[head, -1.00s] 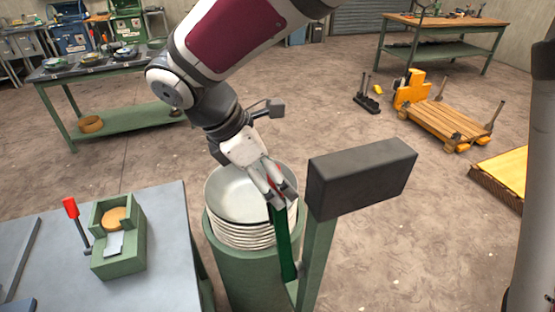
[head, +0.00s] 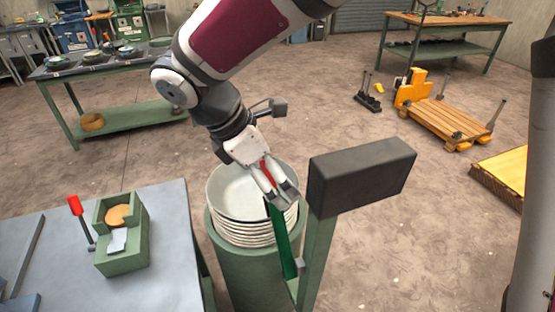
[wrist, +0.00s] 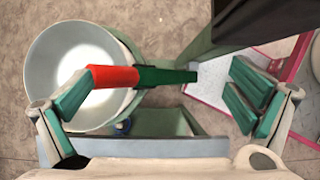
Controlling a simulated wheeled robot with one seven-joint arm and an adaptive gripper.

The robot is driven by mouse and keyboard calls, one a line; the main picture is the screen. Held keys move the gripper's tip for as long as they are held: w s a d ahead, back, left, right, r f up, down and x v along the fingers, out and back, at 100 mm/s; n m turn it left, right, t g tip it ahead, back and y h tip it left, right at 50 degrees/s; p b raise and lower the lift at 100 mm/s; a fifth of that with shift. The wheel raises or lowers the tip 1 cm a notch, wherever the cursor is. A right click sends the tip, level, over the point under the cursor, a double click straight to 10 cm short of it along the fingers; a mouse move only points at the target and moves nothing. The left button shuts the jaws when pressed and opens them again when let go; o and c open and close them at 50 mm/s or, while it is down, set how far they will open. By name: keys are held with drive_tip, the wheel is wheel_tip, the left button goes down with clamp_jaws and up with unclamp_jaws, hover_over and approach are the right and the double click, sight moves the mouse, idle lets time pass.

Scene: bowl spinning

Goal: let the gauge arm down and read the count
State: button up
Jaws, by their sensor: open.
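The gauge arm (head: 283,240) is a narrow green bar with a red grip. It leans up from a small pivot beside the bowl stack; in the wrist view its red grip (wrist: 112,77) overlaps the top bowl. The pale bowls (head: 240,190) are stacked in a green cylindrical holder (head: 250,275). My gripper (head: 283,200) is at the upper part of the gauge arm. In the wrist view my gripper (wrist: 157,92) has its fingers wide apart, with the bar crossing between them and nothing clamped. No count can be read; any scale is hidden or too small.
A dark box (head: 360,178) on a green post stands just right of my gripper. A grey bench (head: 165,270) with a green fixture (head: 122,250) and a red-handled lever (head: 76,207) is at left.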

idle(0.4)
drive_tip(key=p+v, duration=0.4)
drive_tip(key=v, duration=0.6)
drive_tip(key=s+d+r+m+y, duration=0.1)
drive_tip(key=s+d+r+m, duration=0.15)
drive_tip(key=d+m, duration=0.4)
drive_tip(key=s+d+r+m+y, duration=0.15)
drive_tip(key=d+r+m, duration=0.25)
drive_tip(key=d, duration=0.6)
drive_tip(key=s+d+m+t+y, duration=0.2)
drive_tip(key=s+d+m+t, duration=0.1)
drive_tip(key=s+d+m, duration=0.8)
drive_tip(key=shift+s+d+f+m+y, duration=0.2)
drive_tip(key=shift+f+m+y, duration=0.2)
drive_tip(key=shift+m, duration=0.45)
